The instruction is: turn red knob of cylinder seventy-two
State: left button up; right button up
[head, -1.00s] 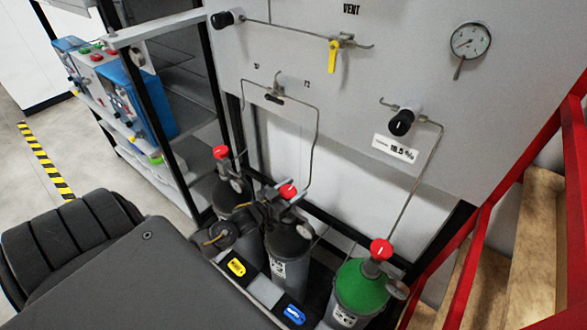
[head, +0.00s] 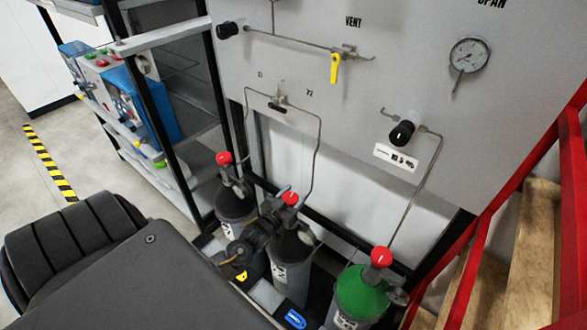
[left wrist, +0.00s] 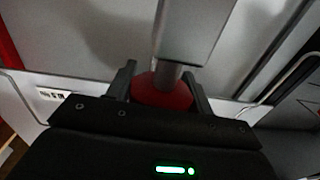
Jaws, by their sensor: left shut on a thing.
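The panel line marked 72 runs down to the middle grey cylinder (head: 291,262), which has a red knob (head: 291,199) on top. My left gripper (head: 280,207) is at this knob, coming in from the left. In the left wrist view a red knob (left wrist: 163,92) sits between the two fingers of the left gripper (left wrist: 165,82), which is shut on it. The gripper partly hides the cylinder's neck in the head view. My right gripper is not in view.
A grey cylinder with a red knob (head: 224,158) stands to the left, and a green-topped cylinder with a red knob (head: 382,257) to the right. The grey panel (head: 400,60) rises behind. A red rail (head: 480,235) stands at the right.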

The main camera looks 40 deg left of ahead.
pick_arm(q)
jog(key=o, duration=1)
jog(key=shift+c, duration=0.2)
jog(key=shift+s+f, duration=0.1)
jog(key=shift+s, duration=0.25)
jog(key=s+b, duration=0.3)
jog(key=s, duration=0.7)
jog(key=shift+d, duration=0.45)
